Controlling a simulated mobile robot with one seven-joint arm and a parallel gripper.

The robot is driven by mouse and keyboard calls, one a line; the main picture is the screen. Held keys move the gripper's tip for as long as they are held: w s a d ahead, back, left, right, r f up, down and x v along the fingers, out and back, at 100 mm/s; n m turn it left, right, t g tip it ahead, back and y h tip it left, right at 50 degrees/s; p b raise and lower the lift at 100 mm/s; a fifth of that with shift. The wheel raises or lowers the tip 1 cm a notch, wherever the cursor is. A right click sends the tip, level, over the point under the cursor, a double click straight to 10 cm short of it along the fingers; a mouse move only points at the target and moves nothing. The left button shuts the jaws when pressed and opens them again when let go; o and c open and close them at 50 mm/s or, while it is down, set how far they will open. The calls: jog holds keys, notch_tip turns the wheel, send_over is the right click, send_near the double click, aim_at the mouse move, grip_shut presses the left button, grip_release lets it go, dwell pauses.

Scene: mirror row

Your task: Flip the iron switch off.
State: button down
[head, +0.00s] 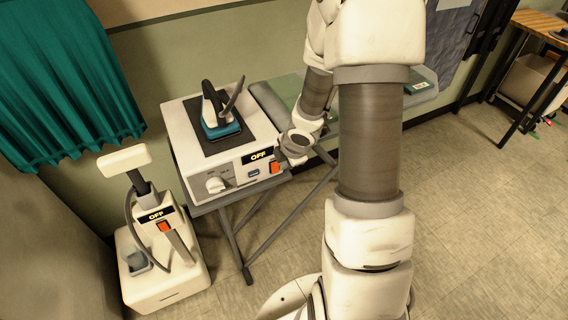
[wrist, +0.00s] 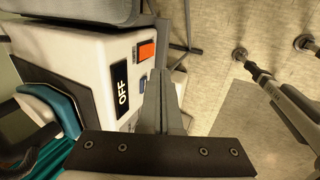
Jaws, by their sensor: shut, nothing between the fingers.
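The iron (head: 221,113), teal and white with a dark handle, stands on a dark pad on top of a white box (head: 182,131). The box's front has an "OFF" display (head: 258,155), an orange-red rocker switch (head: 275,168), a small blue part (head: 253,173) and a round white knob (head: 215,185). The wrist view shows the display (wrist: 122,90), the switch (wrist: 146,50) and part of the teal iron (wrist: 56,105). My gripper (wrist: 162,82) is shut and empty, in front of the box near the switch. I cannot tell whether it touches.
A white steamer-like unit (head: 165,285) with its own "OFF" display and red switch stands on the floor at left. The box rests on an ironing board with grey crossed legs (head: 235,245). A teal curtain (head: 60,80) hangs at left.

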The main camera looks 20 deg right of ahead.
notch_tip(320, 180, up, 6)
jog(key=s+p, duration=0.1)
jog(key=p, duration=0.3)
jog(key=shift+r, duration=0.2)
jog(key=shift+s, duration=0.1)
jog(key=s+d+r+m+h, duration=0.1)
jog(key=s+r+m+h, duration=0.3)
jog(key=r+m, duration=0.85)
jog(key=s+a+r+m+y, duration=0.3)
jog(key=s+a+r+m, duration=0.3)
jog(key=s+a+r, duration=0.5)
jog(key=s+r, duration=0.2)
jog(key=s, duration=0.1)
jog(key=shift+s+a+t+y, duration=0.2)
jog(key=shift+s+t+y, duration=0.1)
jog(key=shift+y, duration=0.1)
jog(key=shift+r, duration=0.1)
